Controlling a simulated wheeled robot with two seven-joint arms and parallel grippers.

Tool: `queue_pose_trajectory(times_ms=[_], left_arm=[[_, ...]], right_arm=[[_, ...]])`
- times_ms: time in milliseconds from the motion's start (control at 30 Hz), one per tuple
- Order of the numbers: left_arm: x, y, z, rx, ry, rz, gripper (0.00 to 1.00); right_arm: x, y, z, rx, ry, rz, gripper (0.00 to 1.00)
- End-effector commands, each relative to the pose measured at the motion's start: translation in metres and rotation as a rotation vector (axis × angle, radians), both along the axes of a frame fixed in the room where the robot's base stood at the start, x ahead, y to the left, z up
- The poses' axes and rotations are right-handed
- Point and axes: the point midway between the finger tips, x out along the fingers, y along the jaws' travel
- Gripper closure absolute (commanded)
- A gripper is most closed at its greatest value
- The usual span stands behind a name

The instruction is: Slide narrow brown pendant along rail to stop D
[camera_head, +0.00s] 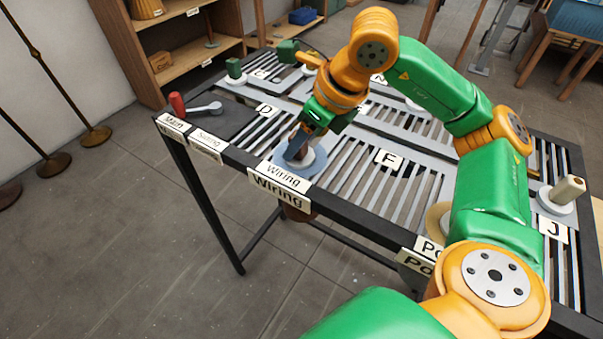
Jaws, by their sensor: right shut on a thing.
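My right gripper (298,148) reaches down to the slotted table top at the front station labelled Wiring. The label D (265,110) lies on the slats left of and beyond the gripper. My left gripper is not in view.
The slotted table (340,200) has an F label (388,159) right of the gripper. Green pieces on white discs (235,78) stand at the back; a cream spool (567,190) stands at the right.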

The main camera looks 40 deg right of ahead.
Motion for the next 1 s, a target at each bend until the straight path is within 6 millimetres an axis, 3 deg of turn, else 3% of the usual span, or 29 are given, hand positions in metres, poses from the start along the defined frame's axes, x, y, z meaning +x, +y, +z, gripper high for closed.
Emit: queue_pose_trajectory(times_ms=[167,367,667,1000], left_arm=[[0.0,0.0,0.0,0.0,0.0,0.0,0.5],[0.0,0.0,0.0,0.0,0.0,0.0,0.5],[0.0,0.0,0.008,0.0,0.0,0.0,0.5],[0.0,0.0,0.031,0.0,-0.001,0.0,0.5]], right_arm=[[0.0,-0.001,-0.001,0.001,0.005,0.001,0.97],[0.008,-0.019,-0.001,0.002,0.006,-0.001,1.0],[0.022,-0.056,0.0,0.001,0.007,-0.004,1.0],[0.041,-0.099,0.003,0.002,0.007,-0.002,1.0]])
